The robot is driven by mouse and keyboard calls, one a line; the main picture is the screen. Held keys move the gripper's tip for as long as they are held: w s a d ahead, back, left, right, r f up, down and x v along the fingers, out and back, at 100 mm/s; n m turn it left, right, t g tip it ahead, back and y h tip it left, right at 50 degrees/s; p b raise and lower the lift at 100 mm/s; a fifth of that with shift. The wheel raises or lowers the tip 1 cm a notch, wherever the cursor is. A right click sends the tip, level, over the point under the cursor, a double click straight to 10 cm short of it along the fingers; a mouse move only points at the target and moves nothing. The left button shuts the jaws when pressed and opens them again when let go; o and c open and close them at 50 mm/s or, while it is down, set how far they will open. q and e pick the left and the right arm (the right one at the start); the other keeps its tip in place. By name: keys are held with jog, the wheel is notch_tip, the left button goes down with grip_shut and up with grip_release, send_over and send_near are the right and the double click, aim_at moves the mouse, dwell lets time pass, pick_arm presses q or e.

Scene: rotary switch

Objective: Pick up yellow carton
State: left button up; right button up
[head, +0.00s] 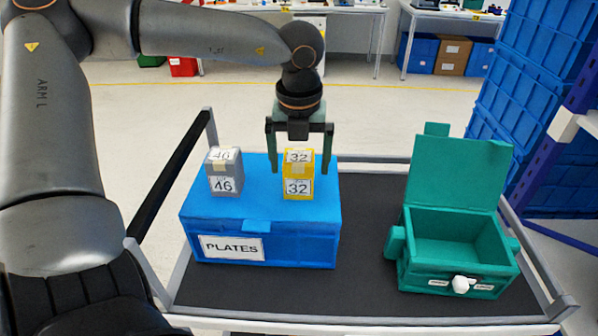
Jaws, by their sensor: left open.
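The yellow carton (298,174) stands upright on top of the blue PLATES box (290,242) in the head view. It bears white labels reading 32. My left gripper (301,168) points down over the carton and is open. Its two fingers show to the left and right of the carton's upper part, with a visible gap on the left side. I cannot tell how far the fingertips are from the carton in depth. My right gripper is not in view.
A grey carton (225,172) labelled 46 stands left of the yellow one on the same box. An open green box (457,240) with a raised lid and white knob (460,285) sits to the right on the black cart top (355,270). Cart rails edge the sides.

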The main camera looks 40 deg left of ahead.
aim_at(299, 173)
pick_arm(q)
jog(key=f, duration=0.3)
jog(key=shift+w+a+f, duration=0.15)
jog(key=shift+w+a, duration=0.05)
jog(key=shift+a, duration=0.05)
jog(key=c, duration=1.5)
